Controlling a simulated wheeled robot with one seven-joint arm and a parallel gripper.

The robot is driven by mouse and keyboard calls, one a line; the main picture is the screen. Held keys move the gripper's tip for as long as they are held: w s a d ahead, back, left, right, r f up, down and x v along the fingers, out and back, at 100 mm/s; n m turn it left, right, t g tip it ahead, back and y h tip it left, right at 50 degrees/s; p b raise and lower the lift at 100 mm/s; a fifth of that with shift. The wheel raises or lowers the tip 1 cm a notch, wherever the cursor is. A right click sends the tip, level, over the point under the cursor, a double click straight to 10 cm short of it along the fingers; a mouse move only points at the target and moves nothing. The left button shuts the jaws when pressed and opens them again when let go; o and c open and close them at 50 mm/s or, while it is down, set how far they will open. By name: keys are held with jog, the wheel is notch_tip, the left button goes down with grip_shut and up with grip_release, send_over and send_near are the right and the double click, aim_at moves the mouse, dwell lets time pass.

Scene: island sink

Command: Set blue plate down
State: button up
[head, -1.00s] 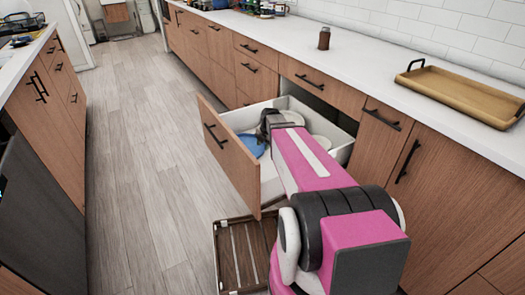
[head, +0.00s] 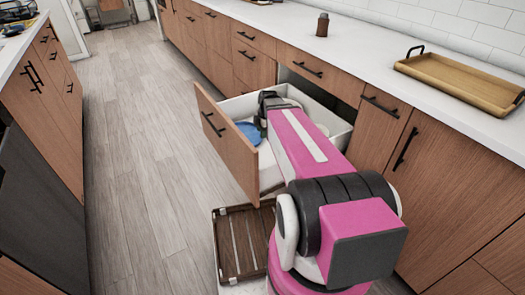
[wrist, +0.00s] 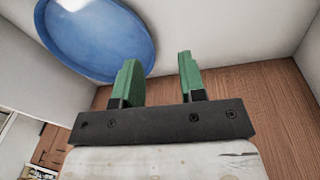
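The blue plate (head: 249,132) lies in the open drawer (head: 340,144), by its front panel, left of my gripper. In the wrist view the blue plate (wrist: 95,35) fills the upper left, its right edge behind my left finger. My gripper (wrist: 160,75) has its two green fingers apart, with a clear gap between them. I see no plate gripped between the fingers; whether the left finger touches the rim I cannot tell. In the head view my arm hides the fingertips and much of the drawer's inside.
The drawer's wooden front (head: 226,145) stands out into the aisle. A slatted dark wooden piece (head: 240,243) is low below it. The counter above holds a brown bottle (head: 322,24) and a wooden tray (head: 462,80). The floor at left (head: 140,180) is clear.

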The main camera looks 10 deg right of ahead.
jog(key=s+a+f+m+g+h, duration=0.1)
jog(key=s+a+m, duration=0.2)
jog(key=s+m, duration=0.9)
jog(key=shift+s+f+m, duration=0.25)
jog(key=shift+s+m, duration=0.1)
jog(key=shift+m, duration=3.35)
jog(key=shift+a, duration=0.1)
